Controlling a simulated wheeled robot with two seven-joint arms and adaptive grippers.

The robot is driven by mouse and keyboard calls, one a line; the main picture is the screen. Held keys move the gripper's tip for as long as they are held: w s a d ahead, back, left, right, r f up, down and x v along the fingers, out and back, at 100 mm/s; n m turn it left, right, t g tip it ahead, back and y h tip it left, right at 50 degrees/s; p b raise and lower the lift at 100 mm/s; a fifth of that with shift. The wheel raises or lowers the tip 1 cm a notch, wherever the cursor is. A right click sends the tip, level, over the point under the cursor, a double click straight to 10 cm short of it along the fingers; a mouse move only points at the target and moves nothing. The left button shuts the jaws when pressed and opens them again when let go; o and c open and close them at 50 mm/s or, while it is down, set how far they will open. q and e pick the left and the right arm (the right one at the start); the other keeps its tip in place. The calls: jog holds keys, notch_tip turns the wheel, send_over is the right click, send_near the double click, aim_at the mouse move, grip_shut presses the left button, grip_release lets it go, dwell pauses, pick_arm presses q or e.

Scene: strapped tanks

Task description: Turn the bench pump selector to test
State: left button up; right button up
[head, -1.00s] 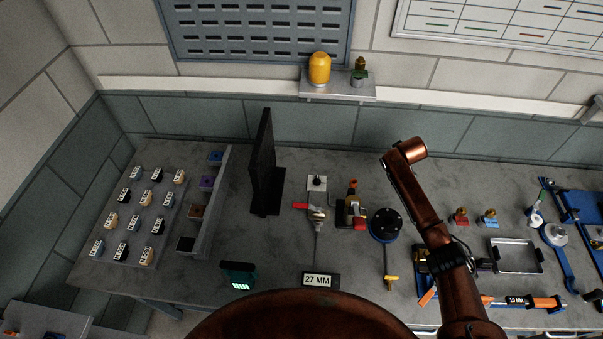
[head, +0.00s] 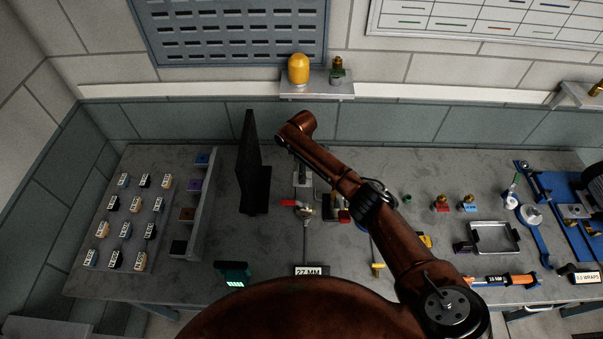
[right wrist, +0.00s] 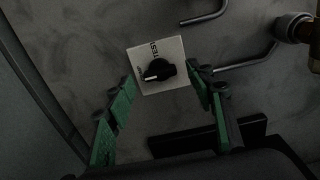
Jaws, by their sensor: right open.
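The bench pump selector is a black knob (right wrist: 158,70) on a square white plate (right wrist: 175,47), seen in the right wrist view. The plate reads TEST along its upper part, and a smaller label at its left is unreadable. The knob's white mark is at its left end, away from the word TEST. My right gripper (right wrist: 160,76) is open, with its green fingers to the left and right of the knob and apart from it. My left gripper is not in view.
A dark upright panel (head: 250,165) stands just left of the selector. A valve with a red handle (head: 288,203) is in front of it. A shelf with a yellow lamp (head: 298,68) is on the wall behind. A metal tray (head: 494,238) lies farther right.

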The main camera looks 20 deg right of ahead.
jog(key=shift+f, duration=0.6)
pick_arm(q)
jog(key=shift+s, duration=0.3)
pick_arm(e)
jog(key=shift+c, duration=0.7)
jog(key=c, duration=1)
